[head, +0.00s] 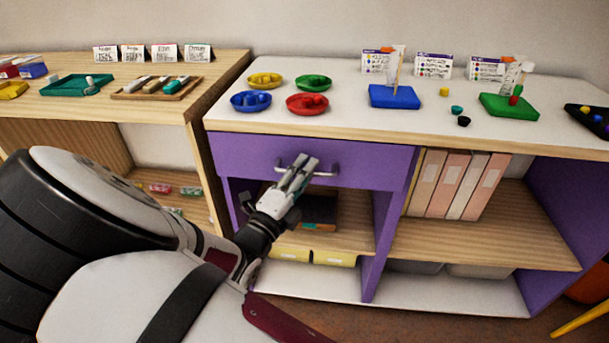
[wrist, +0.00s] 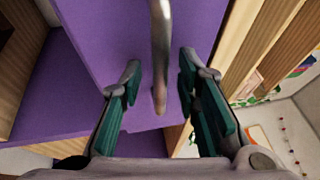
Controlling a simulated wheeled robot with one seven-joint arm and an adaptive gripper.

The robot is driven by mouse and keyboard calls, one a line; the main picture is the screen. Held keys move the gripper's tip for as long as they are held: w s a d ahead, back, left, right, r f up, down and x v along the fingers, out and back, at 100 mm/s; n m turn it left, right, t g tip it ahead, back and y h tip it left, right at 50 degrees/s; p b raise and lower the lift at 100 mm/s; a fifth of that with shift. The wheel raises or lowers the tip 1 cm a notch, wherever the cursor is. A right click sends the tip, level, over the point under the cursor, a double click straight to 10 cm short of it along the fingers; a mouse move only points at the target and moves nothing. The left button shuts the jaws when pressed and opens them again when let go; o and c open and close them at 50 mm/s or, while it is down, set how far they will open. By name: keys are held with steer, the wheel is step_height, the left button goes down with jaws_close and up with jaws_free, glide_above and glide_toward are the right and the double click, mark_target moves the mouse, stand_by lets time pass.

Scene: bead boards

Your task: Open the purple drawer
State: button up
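The purple drawer (head: 245,157) is under the left part of the white tabletop, and its front looks flush with the cabinet. Its metal bar handle (head: 322,173) runs across the middle of the front. My gripper (head: 306,165) is at the handle and hides part of it. In the wrist view the drawer front (wrist: 110,30) fills the upper middle, and the handle (wrist: 160,50) reaches down between my open fingers (wrist: 158,88). There is a gap on both sides of the handle, and neither finger appears to touch it.
Red (head: 307,104), yellow, green and blue dishes stand on the white top above the drawer. A blue bead board (head: 394,97) and a green one (head: 509,106) are to the right. An open shelf with a dark box (head: 318,210) is below. A wooden table (head: 215,85) adjoins on the left.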

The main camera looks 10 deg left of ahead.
jaws_close()
stand_by(0.3)
steer(key=s+p, duration=1.4)
steer(key=s, duration=1.2)
steer(key=shift+s+a, duration=0.2)
steer(key=shift+a, duration=0.25)
